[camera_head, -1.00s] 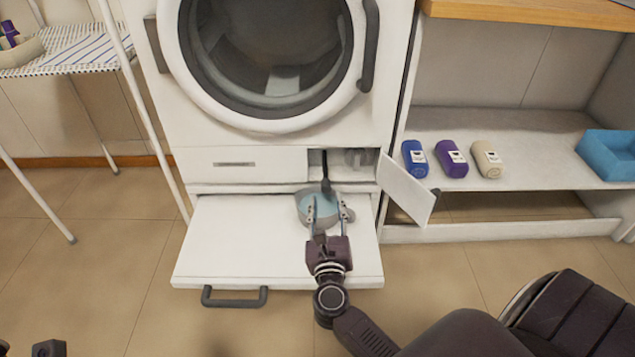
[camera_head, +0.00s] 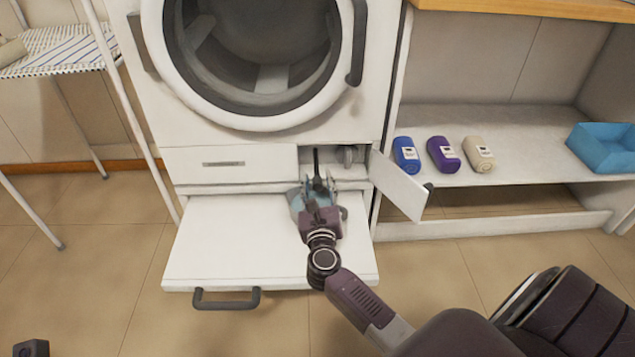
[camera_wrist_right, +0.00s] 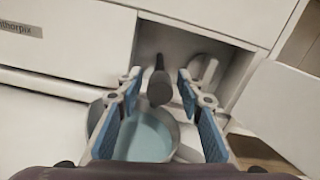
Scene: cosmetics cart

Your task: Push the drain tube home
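The drain tube (camera_head: 316,164) is a dark tube that comes out of the small open compartment (camera_head: 346,170) low on the washing machine's front. In the right wrist view the tube (camera_wrist_right: 159,86) points toward me, its end above a grey basin (camera_wrist_right: 180,150) of pale blue water. My right gripper (camera_head: 318,184) is in front of the compartment, over the basin. Its blue-padded fingers (camera_wrist_right: 158,98) are open, one on each side of the tube with gaps visible. In the head view the gripper hides much of the basin (camera_head: 296,200).
A small white door (camera_head: 398,186) stands swung open right of the compartment. The basin stands on a pulled-out white shelf (camera_head: 230,240) with a dark handle (camera_head: 226,300). A round grey part (camera_wrist_right: 208,72) sits inside the compartment, right of the tube.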

